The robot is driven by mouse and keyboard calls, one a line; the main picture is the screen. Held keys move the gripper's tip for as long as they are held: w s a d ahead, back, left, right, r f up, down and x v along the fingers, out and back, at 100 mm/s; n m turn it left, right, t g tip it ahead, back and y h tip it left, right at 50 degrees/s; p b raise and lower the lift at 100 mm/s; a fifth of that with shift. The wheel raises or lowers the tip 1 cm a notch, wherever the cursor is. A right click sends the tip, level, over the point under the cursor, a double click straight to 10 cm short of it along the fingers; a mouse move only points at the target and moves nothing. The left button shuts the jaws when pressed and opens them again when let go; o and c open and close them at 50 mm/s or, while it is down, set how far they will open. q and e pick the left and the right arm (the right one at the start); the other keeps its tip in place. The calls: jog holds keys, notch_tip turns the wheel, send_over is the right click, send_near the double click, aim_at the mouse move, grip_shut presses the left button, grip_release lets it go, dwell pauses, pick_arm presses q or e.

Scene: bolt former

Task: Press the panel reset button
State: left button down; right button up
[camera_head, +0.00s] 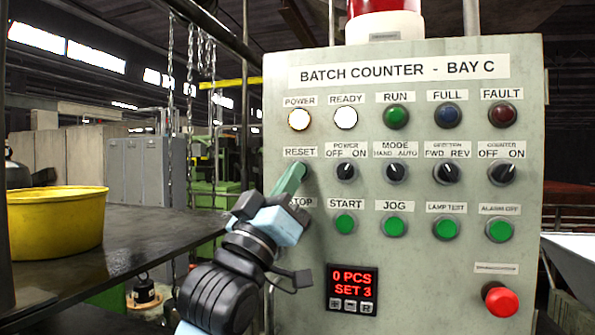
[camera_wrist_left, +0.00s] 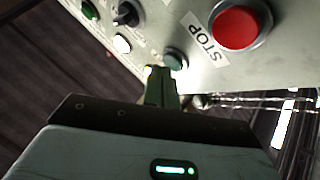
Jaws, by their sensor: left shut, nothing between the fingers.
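The grey control panel (camera_head: 410,270) is headed "BATCH COUNTER - BAY C". Its RESET label (camera_head: 300,152) is on the left side; the button below it is mostly hidden by my fingertips in the head view. My left gripper (camera_head: 293,180) is shut and empty, its green fingers pointing up to that spot. In the left wrist view the fingertips (camera_wrist_left: 160,72) are close beside a small teal button (camera_wrist_left: 174,60), which appears to be the reset button; I cannot tell whether they touch it. The red STOP button (camera_wrist_left: 240,25) is just right of it. My right gripper is not in view.
Green START (camera_head: 345,223) and JOG (camera_head: 395,223) buttons and knobs sit right of the gripper. A red button (camera_head: 500,299) is at lower right. The display (camera_head: 352,284) reads "0 PCS SET 3". A yellow tub (camera_head: 55,222) stands on the dark table (camera_head: 150,243) at left.

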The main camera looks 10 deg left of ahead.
pick_arm(q)
jog(key=shift+s, duration=0.1)
jog(key=s, duration=0.6)
dwell(0.5)
jog(key=shift+a, duration=0.1)
